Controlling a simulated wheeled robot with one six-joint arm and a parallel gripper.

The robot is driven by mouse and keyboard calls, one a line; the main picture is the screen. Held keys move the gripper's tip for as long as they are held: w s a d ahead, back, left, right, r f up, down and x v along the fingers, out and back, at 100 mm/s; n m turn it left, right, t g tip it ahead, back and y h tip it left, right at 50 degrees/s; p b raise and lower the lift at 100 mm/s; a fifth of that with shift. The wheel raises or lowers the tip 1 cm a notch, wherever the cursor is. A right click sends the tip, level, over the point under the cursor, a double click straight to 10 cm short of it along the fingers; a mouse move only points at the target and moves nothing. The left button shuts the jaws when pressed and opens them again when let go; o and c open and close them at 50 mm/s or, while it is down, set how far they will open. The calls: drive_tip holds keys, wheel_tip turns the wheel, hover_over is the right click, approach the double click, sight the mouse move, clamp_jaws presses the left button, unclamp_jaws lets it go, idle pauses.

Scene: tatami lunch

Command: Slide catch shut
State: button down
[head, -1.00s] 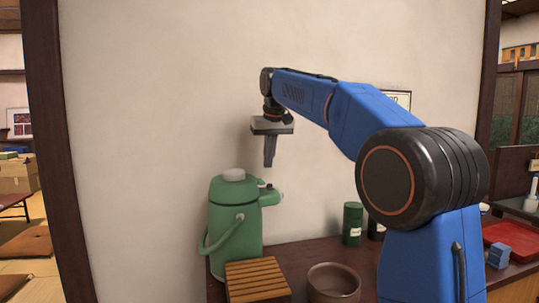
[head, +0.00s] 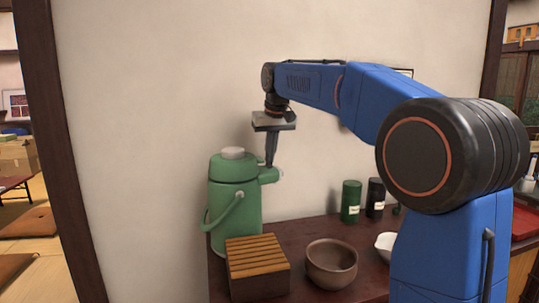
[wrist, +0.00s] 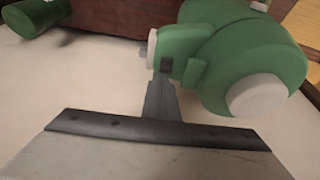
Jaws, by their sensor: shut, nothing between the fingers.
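A green vacuum pot (head: 235,210) with a pale top button (head: 232,153) and a carrying handle stands at the left end of the dark counter. Its short spout (head: 268,175) points right. In the wrist view the pot (wrist: 250,60) is at upper right, and its spout (wrist: 185,45) has a pale end. A small dark piece on the spout (wrist: 167,65), perhaps the catch, lies just beyond my fingertips. My gripper (head: 271,160) points down at the spout, shut and empty; it also shows in the wrist view (wrist: 160,88). I cannot tell whether the fingertips touch the spout.
A slatted wooden box (head: 257,265) and a brown bowl (head: 331,262) stand in front of the pot. A green canister (head: 351,202), a dark canister (head: 375,198) and a white bowl (head: 386,246) are to the right. A plain wall (head: 160,130) is close behind.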

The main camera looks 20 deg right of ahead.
drive_tip(key=shift+s, duration=1.4)
drive_tip(key=shift+w, duration=0.15)
